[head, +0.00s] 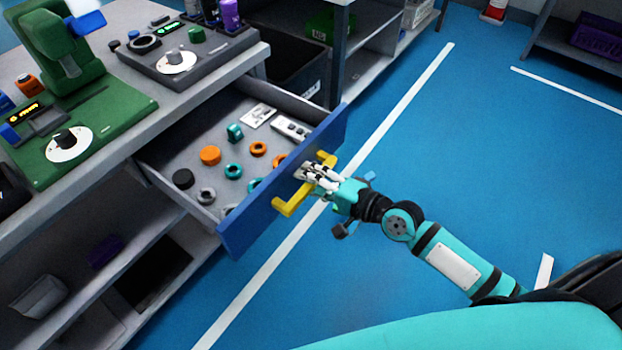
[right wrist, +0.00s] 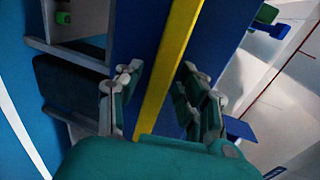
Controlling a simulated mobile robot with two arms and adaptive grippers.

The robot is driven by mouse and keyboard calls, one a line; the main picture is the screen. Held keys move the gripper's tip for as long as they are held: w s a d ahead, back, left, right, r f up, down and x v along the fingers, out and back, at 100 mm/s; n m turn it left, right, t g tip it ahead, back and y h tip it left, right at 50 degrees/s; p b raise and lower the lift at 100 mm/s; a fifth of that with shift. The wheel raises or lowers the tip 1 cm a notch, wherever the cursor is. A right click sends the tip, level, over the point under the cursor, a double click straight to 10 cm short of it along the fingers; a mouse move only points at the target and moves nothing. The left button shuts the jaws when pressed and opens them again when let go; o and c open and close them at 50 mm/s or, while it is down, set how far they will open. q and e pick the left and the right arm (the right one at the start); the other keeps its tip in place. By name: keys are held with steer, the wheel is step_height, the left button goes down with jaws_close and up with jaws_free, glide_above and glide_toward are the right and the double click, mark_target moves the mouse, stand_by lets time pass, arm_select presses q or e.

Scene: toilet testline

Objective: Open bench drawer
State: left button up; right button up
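The bench drawer is pulled out from under the worktop in the head view; its blue front (head: 240,228) stands well away from the bench. A yellow bar handle (head: 287,207) is on the front. My right gripper (head: 308,172) is at the handle's middle. In the right wrist view the yellow handle (right wrist: 170,60) runs between the fingers of my right gripper (right wrist: 160,78). The fingers are apart, with blue showing between the left finger and the handle, so the gripper looks open around it. My left gripper is not in view.
The drawer tray (head: 165,158) holds orange, teal and dark rings and small plates. A green device (head: 95,110) and a grey control box (head: 215,48) stand on the worktop (head: 150,95). Shelves are below. The blue floor (head: 420,130) right of the drawer is clear.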

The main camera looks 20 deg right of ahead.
steer(key=shift+s, duration=0.1)
steer(key=v, duration=1.2)
steer(key=shift+f, duration=0.1)
